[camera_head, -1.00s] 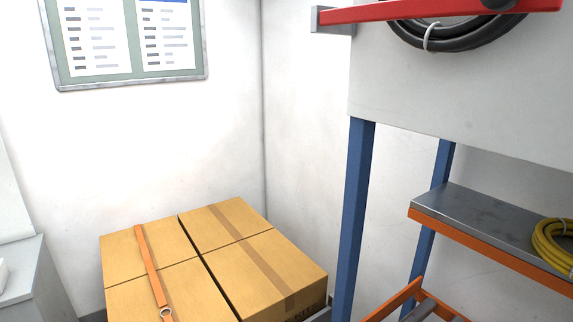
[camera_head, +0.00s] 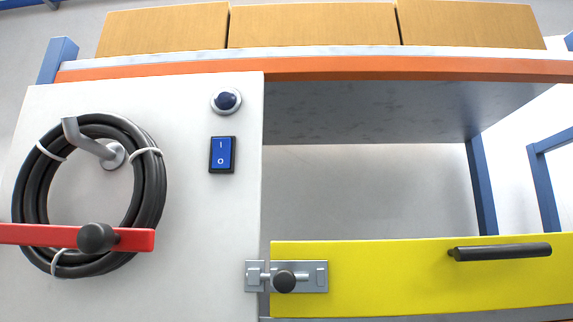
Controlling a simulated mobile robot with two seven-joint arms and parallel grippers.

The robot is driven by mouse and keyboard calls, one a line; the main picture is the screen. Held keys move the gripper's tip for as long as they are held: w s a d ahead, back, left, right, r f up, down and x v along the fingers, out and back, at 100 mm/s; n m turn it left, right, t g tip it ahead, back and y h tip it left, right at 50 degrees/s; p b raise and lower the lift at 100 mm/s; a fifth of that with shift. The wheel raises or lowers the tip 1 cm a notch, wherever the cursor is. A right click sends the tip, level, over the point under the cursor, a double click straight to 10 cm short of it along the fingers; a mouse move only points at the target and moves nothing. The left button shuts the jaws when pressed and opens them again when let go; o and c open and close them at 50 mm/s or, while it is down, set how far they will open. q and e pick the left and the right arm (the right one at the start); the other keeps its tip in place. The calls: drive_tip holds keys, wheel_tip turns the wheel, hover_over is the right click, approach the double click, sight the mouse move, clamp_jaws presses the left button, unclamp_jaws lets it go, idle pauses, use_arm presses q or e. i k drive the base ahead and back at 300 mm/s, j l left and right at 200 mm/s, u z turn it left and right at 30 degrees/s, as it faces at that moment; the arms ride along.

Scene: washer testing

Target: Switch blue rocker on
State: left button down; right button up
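The blue rocker (camera_head: 222,155) is a small upright switch in a black frame on the light grey panel (camera_head: 200,235). It carries a white I at the top and a white O at the bottom. Which side is pressed in I cannot tell. A round dark blue button (camera_head: 226,100) in a light ring sits just above it. Neither of my grippers shows in the head view.
Left of the rocker, a coiled black cable (camera_head: 152,190) hangs on a hook, with a red bar (camera_head: 40,234) across it. Right are a latch (camera_head: 285,277), a yellow front (camera_head: 400,272) with a dark handle (camera_head: 500,252), and an open bay above. Boxes (camera_head: 310,25) stand on the orange-edged shelf.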

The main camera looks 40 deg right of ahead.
sight(221, 158)
drive_tip(key=z, duration=0.65)
